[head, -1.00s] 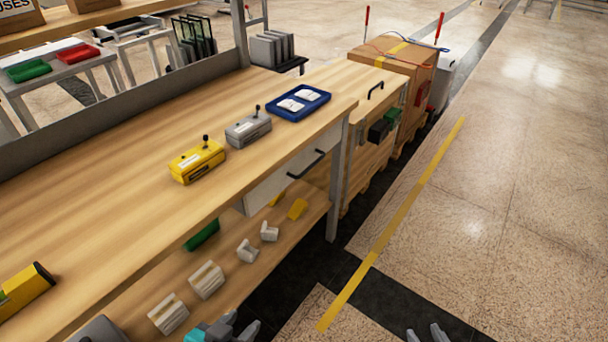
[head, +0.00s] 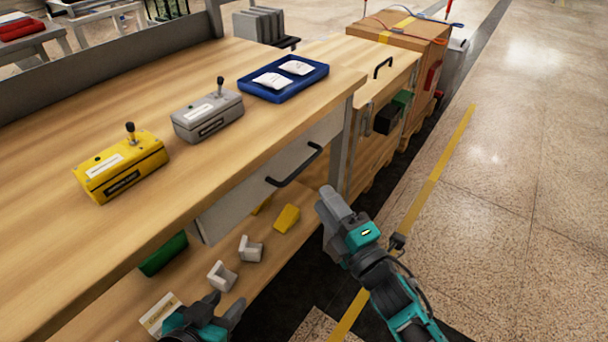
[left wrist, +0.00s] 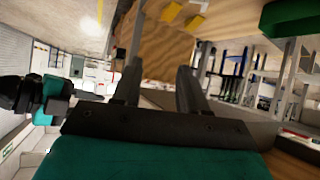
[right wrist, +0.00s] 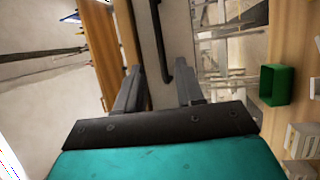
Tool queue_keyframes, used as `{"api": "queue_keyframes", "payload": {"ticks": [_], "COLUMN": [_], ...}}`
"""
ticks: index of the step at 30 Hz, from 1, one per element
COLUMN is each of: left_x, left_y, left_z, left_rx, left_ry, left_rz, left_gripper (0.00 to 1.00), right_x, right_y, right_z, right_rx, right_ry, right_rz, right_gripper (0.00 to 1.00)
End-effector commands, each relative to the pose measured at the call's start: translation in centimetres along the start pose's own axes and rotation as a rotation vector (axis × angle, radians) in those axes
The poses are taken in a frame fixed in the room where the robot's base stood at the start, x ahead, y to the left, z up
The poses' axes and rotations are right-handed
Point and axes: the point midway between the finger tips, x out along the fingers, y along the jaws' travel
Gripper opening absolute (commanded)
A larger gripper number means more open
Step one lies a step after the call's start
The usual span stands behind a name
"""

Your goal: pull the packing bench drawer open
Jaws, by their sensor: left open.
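The packing bench drawer has a pale grey front (head: 240,198) and a black bar handle (head: 296,166). It sits under the bench top and looks closed. My right gripper (head: 328,200) is in front of the drawer, to the right of and below the handle, apart from it. In the right wrist view its fingers are open, with the black handle (right wrist: 166,45) ahead between them and the drawer front (right wrist: 150,40) behind. My left gripper (head: 222,306) is low by the lower shelf's front edge, open and empty; its fingers also show in the left wrist view (left wrist: 158,85).
On the bench top (head: 60,200) stand a yellow box (head: 122,168), a grey box (head: 207,118) and a blue tray (head: 284,80). The lower shelf holds white brackets (head: 250,248), a yellow block (head: 287,218) and a green bin (head: 163,255). Floor at right is open.

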Motion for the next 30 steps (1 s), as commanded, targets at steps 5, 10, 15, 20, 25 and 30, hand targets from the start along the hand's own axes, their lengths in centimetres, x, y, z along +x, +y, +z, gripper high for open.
{"api": "queue_keyframes", "payload": {"ticks": [5, 10, 15, 20, 25, 30], "left_x": [0.4, 0.6, 0.7, 0.7, 0.7, 0.7], "left_y": [0.1, 0.4, 0.6, 0.7, 0.7, 0.6], "left_z": [0.8, 0.7, 0.3, 0.5, 0.4, 0.4], "left_rx": [-0.002, -0.004, -0.005, -0.004, -0.004, -0.004], "left_ry": [-0.011, -0.003, 0.003, -0.002, -0.002, 0.0], "left_rz": [0.004, 0.01, 0.016, 0.018, 0.017, 0.017], "left_gripper": [0.43, 0.43, 0.43, 0.43, 0.43, 0.43], "right_x": [3.9, 6.7, 8.2, 8.6, 8.6, 8.6], "right_y": [-0.1, -0.1, -0.1, -0.1, 0.0, 0.0], "right_z": [0.0, 0.0, 0.0, 0.0, 0.0, 0.0], "right_rx": [0.0, 0.001, 0.002, 0.003, 0.003, 0.003], "right_ry": [0.001, -0.001, -0.001, -0.001, -0.001, -0.001], "right_rz": [0.003, 0.002, 0.0, -0.001, -0.001, -0.001], "right_gripper": [0.37, 0.37, 0.37, 0.37, 0.37, 0.25]}}
